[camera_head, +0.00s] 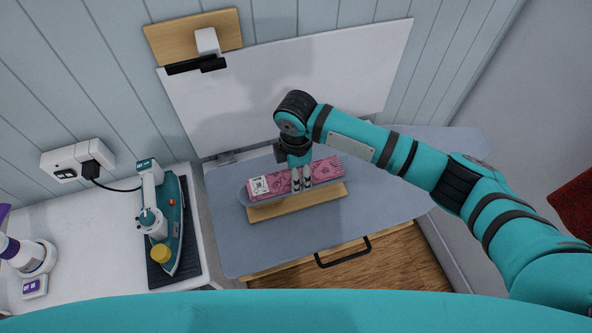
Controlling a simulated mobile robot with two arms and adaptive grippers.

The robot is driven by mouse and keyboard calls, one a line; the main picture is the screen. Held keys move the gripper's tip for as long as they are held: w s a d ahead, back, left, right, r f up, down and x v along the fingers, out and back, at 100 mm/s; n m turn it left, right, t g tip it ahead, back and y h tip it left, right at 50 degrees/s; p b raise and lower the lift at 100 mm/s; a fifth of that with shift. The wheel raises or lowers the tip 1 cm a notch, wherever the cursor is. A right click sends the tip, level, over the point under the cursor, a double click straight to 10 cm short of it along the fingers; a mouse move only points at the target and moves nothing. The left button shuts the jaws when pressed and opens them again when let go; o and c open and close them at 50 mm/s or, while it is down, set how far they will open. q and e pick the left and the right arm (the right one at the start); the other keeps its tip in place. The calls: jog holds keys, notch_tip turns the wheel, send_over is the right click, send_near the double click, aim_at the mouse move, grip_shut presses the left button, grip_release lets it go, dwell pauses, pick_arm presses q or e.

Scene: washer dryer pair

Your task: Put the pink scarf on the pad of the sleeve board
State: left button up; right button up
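The pink scarf (325,172) is a flat, folded, patterned strip with a white label at its left end. It lies lengthwise along the sleeve board, whose narrow grey pad (245,197) shows at the left end above a wooden base (320,197). My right gripper (302,185) points down at the middle of the scarf, its fingertips close together in front of it. The arm hides part of the scarf, and I cannot tell whether the fingers grip it. My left gripper is not in view.
The sleeve board stands on a blue-grey ironing surface (390,205), which is clear to the right. A teal iron (172,225) rests on a dark mat at left. A white panel (350,75) stands behind. A black handle (343,252) is at the front edge.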

jog(key=shift+f, duration=0.5)
jog(key=o, duration=1.3)
jog(key=shift+r, duration=0.1)
notch_tip(320, 180, up, 12)
jog(key=shift+f, duration=0.1)
jog(key=shift+s, duration=0.1)
